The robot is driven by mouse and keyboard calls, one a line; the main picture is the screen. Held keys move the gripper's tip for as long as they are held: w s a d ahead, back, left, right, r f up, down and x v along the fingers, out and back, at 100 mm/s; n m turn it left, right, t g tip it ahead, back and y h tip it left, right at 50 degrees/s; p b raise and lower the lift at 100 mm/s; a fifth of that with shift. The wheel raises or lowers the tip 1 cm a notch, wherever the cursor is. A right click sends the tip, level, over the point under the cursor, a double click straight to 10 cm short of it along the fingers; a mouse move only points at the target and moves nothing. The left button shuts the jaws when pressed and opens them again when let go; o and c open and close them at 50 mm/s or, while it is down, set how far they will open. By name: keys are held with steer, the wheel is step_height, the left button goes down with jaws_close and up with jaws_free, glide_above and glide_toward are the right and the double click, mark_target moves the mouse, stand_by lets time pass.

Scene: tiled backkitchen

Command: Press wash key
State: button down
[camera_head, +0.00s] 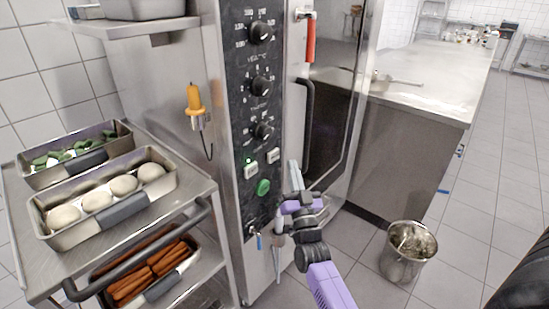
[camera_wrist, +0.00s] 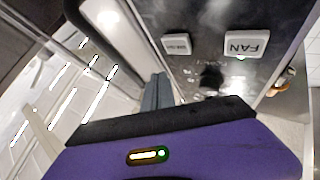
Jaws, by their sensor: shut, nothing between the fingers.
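The oven's black control panel (camera_head: 254,100) is in the middle of the head view. Two white keys sit low on it: the left key (camera_head: 250,171), with a lit green lamp above it, and the right key (camera_head: 273,155). In the wrist view one key reads FAN (camera_wrist: 246,44). The other white key (camera_wrist: 176,44) has a label too small to read surely. My gripper (camera_head: 294,172) is shut and empty, to the right of the keys near the oven door's edge. Its grey fingers (camera_wrist: 157,90) appear below the smaller-looking key, apart from it in the picture.
A green round button (camera_head: 263,187) is below the keys, and black knobs (camera_head: 264,130) are above. A dark door handle (camera_head: 308,125) rises beside my gripper. A rack cart (camera_head: 190,196) with trays stands left. A metal bucket (camera_head: 399,270) is on the floor at right.

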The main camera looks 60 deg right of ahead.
mark_target(278, 151)
steer(key=shift+w+d+b, duration=0.2)
steer(key=shift+w, duration=0.65)
steer(key=shift+w+d+b, duration=0.2)
steer(key=shift+w, duration=0.65)
steer(key=shift+w, duration=0.1)
stand_by(0.7)
steer(key=shift+w+d, duration=0.1)
steer(key=shift+w, duration=0.2)
steer(key=shift+w+d+b, duration=0.1)
steer(key=shift+w+b, duration=0.25)
steer(key=shift+w, duration=0.05)
stand_by(0.7)
steer(key=shift+s, duration=0.1)
steer(key=shift+s+a, duration=0.2)
steer(key=shift+s, duration=0.55)
steer(key=shift+s+a+p, duration=0.15)
steer(key=shift+s+a, duration=0.05)
steer(key=shift+s, duration=0.6)
steer(key=shift+s+a+p, duration=0.1)
steer(key=shift+s+a, duration=0.05)
steer(key=shift+s, duration=0.7)
steer(key=shift+s+a+p, duration=0.15)
steer(key=shift+s+a, duration=0.05)
steer(key=shift+s, duration=0.6)
steer(key=shift+w, duration=0.1)
